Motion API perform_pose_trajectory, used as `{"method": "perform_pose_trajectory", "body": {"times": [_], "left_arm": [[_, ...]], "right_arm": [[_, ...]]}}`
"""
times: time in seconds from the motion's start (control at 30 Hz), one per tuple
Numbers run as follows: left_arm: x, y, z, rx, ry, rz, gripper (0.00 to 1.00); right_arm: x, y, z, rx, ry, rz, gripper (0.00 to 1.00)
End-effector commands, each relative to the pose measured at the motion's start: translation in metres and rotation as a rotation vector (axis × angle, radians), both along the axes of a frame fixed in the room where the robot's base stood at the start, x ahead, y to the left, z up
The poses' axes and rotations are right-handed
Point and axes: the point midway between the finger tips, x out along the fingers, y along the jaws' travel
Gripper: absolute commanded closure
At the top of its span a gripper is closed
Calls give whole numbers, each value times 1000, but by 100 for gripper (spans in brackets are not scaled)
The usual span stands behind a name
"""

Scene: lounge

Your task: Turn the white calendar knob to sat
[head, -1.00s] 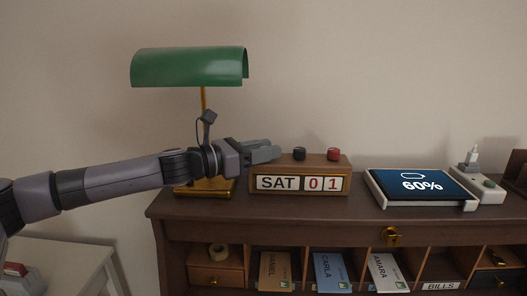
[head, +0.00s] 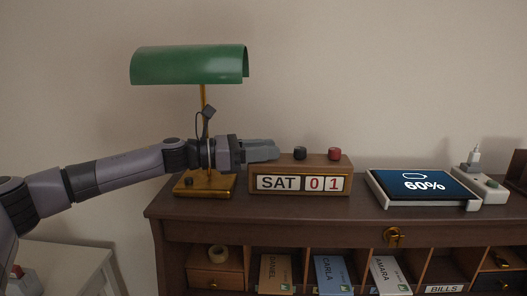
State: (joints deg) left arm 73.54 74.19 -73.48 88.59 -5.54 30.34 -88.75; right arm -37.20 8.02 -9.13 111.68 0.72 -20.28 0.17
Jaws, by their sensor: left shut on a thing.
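The wooden calendar (head: 300,178) stands on the desk top and its windows read "SAT 01". A black knob (head: 300,153) and a red knob (head: 334,154) sit on its top. The white knob is hidden, and my left gripper (head: 268,151) lies over the left end of the calendar's top. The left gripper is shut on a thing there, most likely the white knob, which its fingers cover. My right gripper is not in view.
A green-shaded lamp (head: 190,65) with a brass base stands behind my left arm. A tablet showing 60% (head: 423,185) lies to the right, beside a white box with a plug (head: 479,188). Pigeonholes with envelopes (head: 331,273) are below. Bare desk top lies before the calendar.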

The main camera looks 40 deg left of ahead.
Motion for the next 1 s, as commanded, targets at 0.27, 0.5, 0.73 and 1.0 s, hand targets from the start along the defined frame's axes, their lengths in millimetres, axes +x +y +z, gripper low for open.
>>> {"method": "perform_pose_trajectory", "body": {"times": [0.27,0.5,0.73,1.0], "left_arm": [[1,0,4,-4,-6,-10,94],[1,0,4,-5,-6,-9,51],[0,0,2,-2,-4,-11,44],[0,0,1,-1,-1,-10,44]], "right_arm": [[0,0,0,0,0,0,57],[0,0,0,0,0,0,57],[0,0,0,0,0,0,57],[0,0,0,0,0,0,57]]}}
